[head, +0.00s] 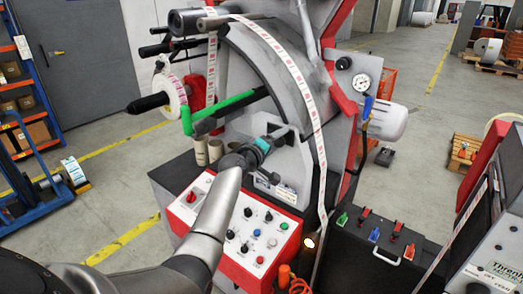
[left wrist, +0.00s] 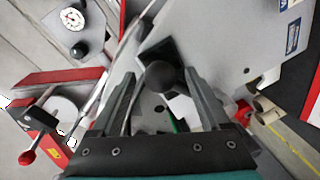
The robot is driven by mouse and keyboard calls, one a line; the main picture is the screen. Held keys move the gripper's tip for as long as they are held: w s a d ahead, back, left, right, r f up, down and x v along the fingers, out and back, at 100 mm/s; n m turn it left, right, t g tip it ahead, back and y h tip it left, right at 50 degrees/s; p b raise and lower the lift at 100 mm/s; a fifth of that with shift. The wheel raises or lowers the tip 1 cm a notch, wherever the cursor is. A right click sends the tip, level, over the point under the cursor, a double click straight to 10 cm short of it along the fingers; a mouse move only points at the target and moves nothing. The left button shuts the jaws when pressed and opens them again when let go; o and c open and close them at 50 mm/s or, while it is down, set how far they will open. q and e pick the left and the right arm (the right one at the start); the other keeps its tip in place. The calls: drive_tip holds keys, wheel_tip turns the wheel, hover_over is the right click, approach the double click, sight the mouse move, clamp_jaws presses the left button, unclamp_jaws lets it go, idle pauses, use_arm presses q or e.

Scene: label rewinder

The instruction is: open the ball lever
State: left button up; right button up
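The ball lever shows in the left wrist view as a dark round ball (left wrist: 162,76) in front of a black square-edged part on the grey machine plate. My left gripper (left wrist: 160,74) is open, with one finger on each side of the ball and a visible gap on both sides. I cannot tell how deep the ball sits between the fingertips. In the head view my left gripper (head: 281,137) is close against the front of the machine, and it hides most of the lever. My right gripper is in neither view.
A red-edged control panel (head: 240,229) with knobs and buttons lies below my left arm. A green bar (head: 226,106) and a label roll (head: 173,97) stick out to the left. A white label strip (head: 304,92) runs down the machine's right side, near a pressure gauge (head: 361,82).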

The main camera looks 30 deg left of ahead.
use_arm(q)
drive_tip(key=s+r, duration=0.2)
drive_tip(key=s, duration=1.2)
drive_tip(key=shift+s+d+r+p, duration=0.2)
drive_tip(key=shift+d+p, duration=0.1)
